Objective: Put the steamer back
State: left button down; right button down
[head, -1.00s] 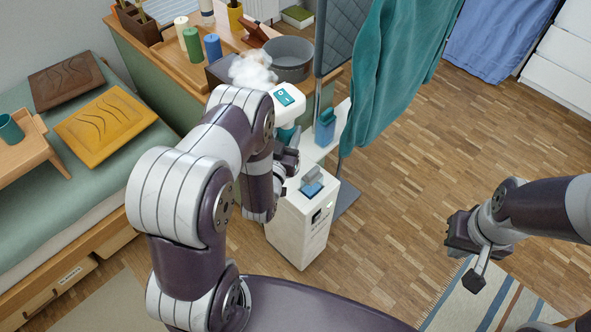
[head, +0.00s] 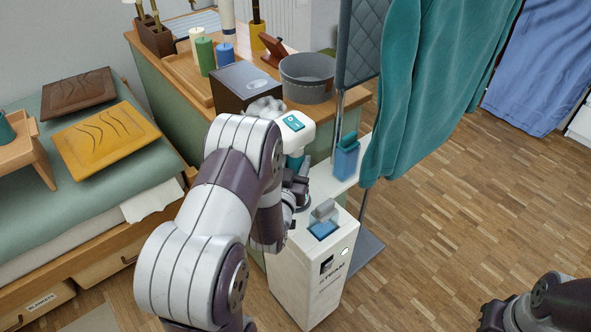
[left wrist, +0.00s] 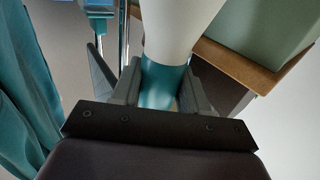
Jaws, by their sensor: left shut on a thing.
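The steamer head (head: 294,132) is white with a teal control panel and a teal grip. My left gripper (head: 292,185) is shut around its grip, and the head is held upright above the white steamer base (head: 305,275). In the left wrist view, the teal grip (left wrist: 160,88) sits between the two fingers of the left gripper (left wrist: 166,95). A blue holder (head: 346,157) on the stand stands to the right of the head, apart from it. The teal garment (head: 420,95) hangs at the right.
A wooden cabinet (head: 370,95) with candles, a dark box (head: 245,85) and a grey round bin (head: 307,78) stands behind. A bed (head: 90,200) with a wooden tray lies at the left. The parquet floor at the right is clear.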

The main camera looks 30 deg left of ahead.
pick_arm(q)
jog(key=shift+f, duration=0.25)
jog(key=c, duration=0.6)
grip_release()
jog(key=shift+r+p, duration=0.3)
jog(key=v, duration=0.7)
jog(key=shift+s+f+p, duration=0.2)
jog(key=shift+s+p, duration=0.05)
jog(key=shift+p, duration=0.05)
